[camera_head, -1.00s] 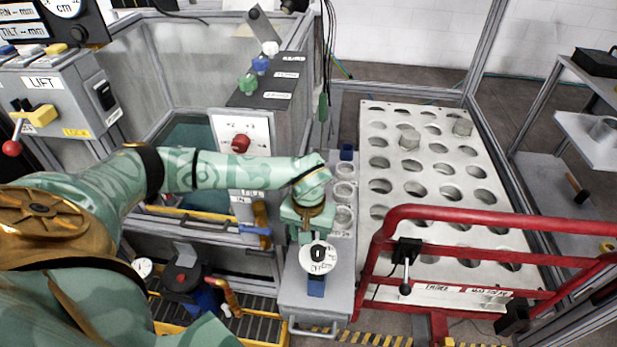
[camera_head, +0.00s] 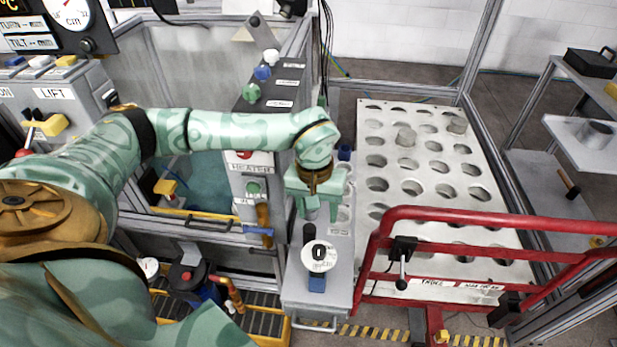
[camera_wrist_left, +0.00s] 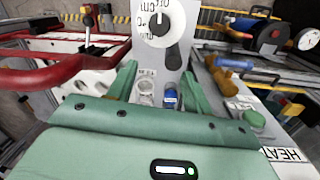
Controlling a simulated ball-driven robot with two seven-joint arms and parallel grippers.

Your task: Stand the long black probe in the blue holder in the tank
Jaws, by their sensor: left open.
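My left gripper (camera_head: 321,213) is open and points down over the narrow grey bench, just beyond the white dial. Its two green fingers stand apart in the left wrist view (camera_wrist_left: 159,72), with nothing clearly between the tips. A short dark upright piece (camera_head: 309,234) stands beside the dial, below and left of the fingers. It also shows as a black rounded shape (camera_wrist_left: 173,56) in the left wrist view, and may be the long black probe. The tank (camera_head: 205,178) with teal liquid lies left of my gripper, partly behind my arm. I cannot make out the blue holder inside it. My right gripper is out of view.
The white dial (camera_head: 319,256) and a blue block (camera_head: 317,284) are at the bench's near end. A red rail (camera_head: 470,219) and a perforated white panel (camera_head: 425,172) lie to the right. The heater post (camera_head: 247,170) stands between tank and bench.

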